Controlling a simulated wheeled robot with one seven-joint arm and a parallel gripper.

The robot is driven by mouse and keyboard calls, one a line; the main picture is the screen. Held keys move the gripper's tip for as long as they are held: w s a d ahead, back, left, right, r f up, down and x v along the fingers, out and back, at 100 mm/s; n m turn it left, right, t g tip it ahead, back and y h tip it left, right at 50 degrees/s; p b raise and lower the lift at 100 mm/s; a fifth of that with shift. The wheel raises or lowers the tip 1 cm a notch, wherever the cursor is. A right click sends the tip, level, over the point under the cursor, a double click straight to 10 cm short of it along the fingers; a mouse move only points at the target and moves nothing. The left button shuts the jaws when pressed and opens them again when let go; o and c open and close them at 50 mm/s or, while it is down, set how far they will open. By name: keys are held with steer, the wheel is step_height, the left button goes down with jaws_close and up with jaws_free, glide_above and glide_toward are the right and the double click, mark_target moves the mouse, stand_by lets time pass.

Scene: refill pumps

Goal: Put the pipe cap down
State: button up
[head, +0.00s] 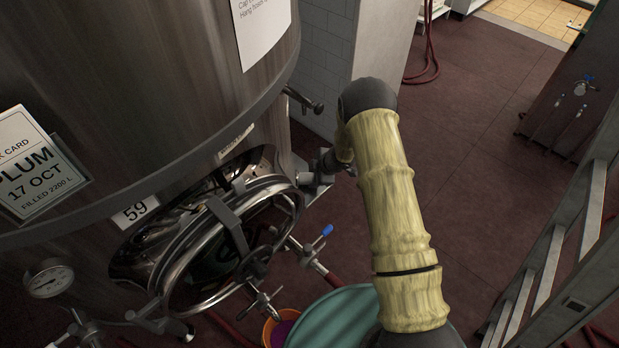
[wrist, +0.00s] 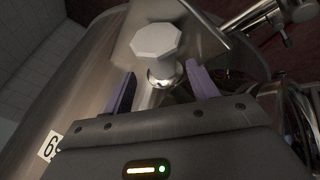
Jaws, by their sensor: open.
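In the wrist view, a pale octagonal piece (wrist: 157,42), which looks like the pipe cap, sits above a shiny metal collar (wrist: 163,77). My gripper (wrist: 161,69) has its two purple fingers spread, one on each side of the collar, with gaps visible. The pale piece lies around and just beyond the fingertips. I cannot tell whether it rests on the metal fitting or is separate from it. In the head view my arm reaches toward the tank's side fitting (head: 312,181); the fingers and the cap cannot be made out there.
A large steel tank (head: 120,90) with a round hatch (head: 235,240) fills the left. A blue-handled valve (head: 318,240), an orange bucket (head: 272,333) and a green round-topped container (head: 335,318) are below. A ladder (head: 555,265) stands right. The reddish floor (head: 470,130) behind is mostly clear.

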steer(key=v, duration=0.7)
steer(key=shift+r+b, duration=0.25)
steer(key=shift+b, duration=0.2)
steer(key=shift+s+d, duration=0.1)
steer(key=shift+d, duration=0.05)
steer(key=s+d+r+m+h, duration=0.2)
steer(key=s+d+r+m, duration=0.1)
steer(key=r+m, duration=0.15)
steer(key=s+d+r+m+t+h, duration=0.1)
steer(key=s+d+r+m, duration=0.15)
steer(key=r, duration=0.35)
steer(key=s+d+r+m+h, duration=0.2)
steer(key=s+d+r+m, duration=0.1)
steer(key=d+r+m, duration=0.15)
steer(key=s+r+m+g, duration=0.1)
steer(key=s+r+m, duration=0.1)
steer(key=s, duration=0.7)
steer(key=s+r+m+g, duration=0.1)
steer(key=s+r+m, duration=0.2)
steer(key=s, duration=0.6)
steer(key=shift+a+r+m+g, duration=0.25)
steer(key=shift+a+m+g, duration=0.05)
steer(key=shift+m, duration=0.95)
steer(key=shift+f, duration=0.1)
